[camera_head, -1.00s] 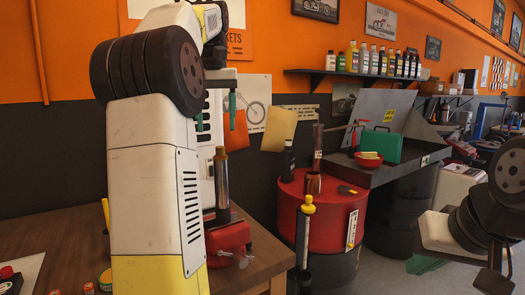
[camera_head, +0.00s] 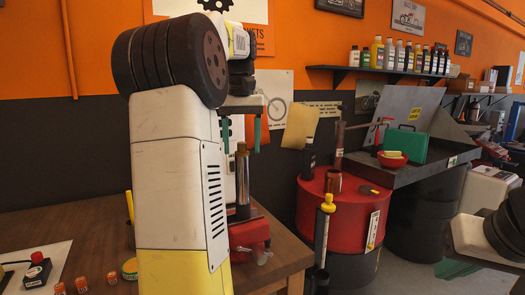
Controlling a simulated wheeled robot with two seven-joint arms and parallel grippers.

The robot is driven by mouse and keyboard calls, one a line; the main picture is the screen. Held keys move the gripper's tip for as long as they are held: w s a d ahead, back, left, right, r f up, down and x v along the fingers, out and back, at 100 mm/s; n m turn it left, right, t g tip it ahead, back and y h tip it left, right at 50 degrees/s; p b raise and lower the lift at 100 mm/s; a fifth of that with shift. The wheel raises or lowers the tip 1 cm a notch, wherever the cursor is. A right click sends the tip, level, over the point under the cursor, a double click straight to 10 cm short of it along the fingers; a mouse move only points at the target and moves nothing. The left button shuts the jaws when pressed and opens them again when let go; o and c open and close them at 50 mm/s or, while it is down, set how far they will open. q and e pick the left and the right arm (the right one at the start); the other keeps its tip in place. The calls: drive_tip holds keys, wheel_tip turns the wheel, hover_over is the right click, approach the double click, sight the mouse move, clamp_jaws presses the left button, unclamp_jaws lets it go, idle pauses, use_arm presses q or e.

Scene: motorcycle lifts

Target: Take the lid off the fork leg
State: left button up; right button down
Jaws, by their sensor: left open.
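The fork leg (camera_head: 243,190) is a silver tube standing upright in a red vise (camera_head: 250,236) on the wooden bench. A bronze-brown piece, apparently its lid (camera_head: 242,152), sits on its top. My left gripper (camera_head: 241,142) is open, its two green fingers hanging apart just above the lid, one to each side in the picture. I cannot tell whether they line up in depth, and no contact shows. My left arm hides part of the bench and vise.
A red drum (camera_head: 312,215) with tubes and bottles stands right of the bench. A black-and-yellow tool (camera_head: 323,235) stands upright before it. A dark tray (camera_head: 440,165) holds a green case (camera_head: 405,146) and a red bowl (camera_head: 392,160).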

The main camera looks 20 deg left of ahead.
use_arm(q)
clamp_jaws()
idle(0.3)
